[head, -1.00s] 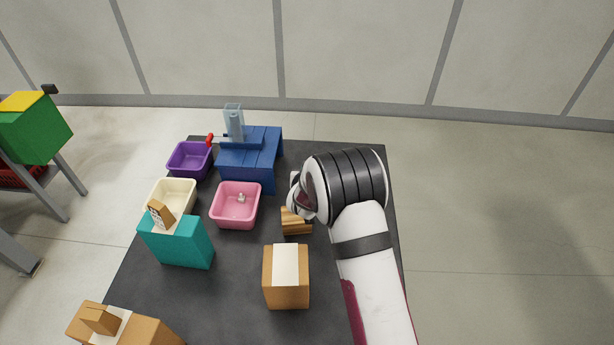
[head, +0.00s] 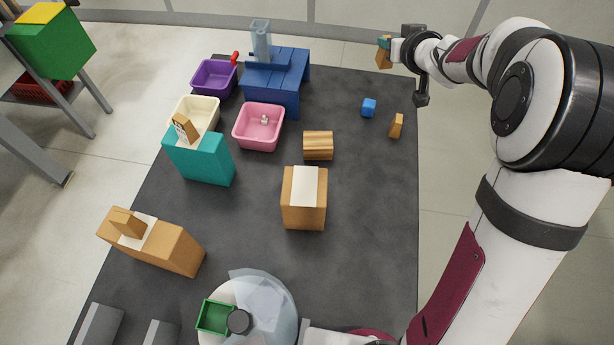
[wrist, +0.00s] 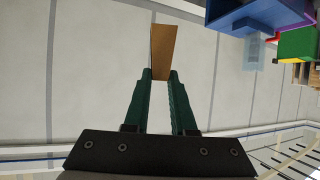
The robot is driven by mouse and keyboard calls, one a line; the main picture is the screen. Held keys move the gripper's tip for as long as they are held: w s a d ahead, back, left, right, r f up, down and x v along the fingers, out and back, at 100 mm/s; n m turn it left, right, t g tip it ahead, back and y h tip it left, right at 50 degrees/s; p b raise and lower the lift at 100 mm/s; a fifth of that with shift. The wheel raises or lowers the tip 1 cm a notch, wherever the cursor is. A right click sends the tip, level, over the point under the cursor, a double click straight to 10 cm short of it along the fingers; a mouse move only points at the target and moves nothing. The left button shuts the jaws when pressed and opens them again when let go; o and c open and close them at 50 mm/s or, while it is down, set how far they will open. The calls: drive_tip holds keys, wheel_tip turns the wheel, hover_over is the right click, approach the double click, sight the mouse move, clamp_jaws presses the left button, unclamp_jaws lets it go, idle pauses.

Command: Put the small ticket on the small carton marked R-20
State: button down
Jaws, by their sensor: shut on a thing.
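My gripper (head: 388,45) is at the far right corner of the table, its fingers pointing left. It is shut on a small plain brown piece (head: 383,58). In the wrist view the brown piece (wrist: 163,50) sticks out beyond the green fingertips (wrist: 160,76); I see no print on it, and cannot tell if it is the ticket. A brown carton with a white strip on top (head: 303,205) stands mid-table. A longer brown carton (head: 165,245) at the lower left has a white patch and a small brown block on it. No R-20 mark is readable.
A teal box (head: 205,160) with a marked brown piece stands left, near cream (head: 207,105), pink (head: 258,140) and purple (head: 215,85) bins. A blue bench (head: 275,80) is behind.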

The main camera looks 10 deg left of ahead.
drive_tip(key=s+a+r+n+g+y, duration=0.3)
drive_tip(key=s+r+n+g+y, duration=0.1)
drive_tip(key=s+r+n+y, duration=0.3)
drive_tip(key=s+d+f+n+g+y, duration=0.1)
drive_tip(key=s+f+n+g, duration=0.25)
drive_tip(key=s, duration=0.65)
drive_tip(key=s+d+f+n+g+y, duration=0.15)
drive_tip(key=s+n+g, duration=0.25)
drive_tip(key=s, duration=0.6)
hover_over(312, 187)
wheel_tip(312, 187, down, 7)
wheel_tip(312, 187, down, 4)
drive_tip(key=shift+r+h, duration=0.25)
drive_tip(key=shift+h, duration=0.2)
drive_tip(key=shift+f, duration=0.35)
drive_tip(key=shift+f, duration=0.15)
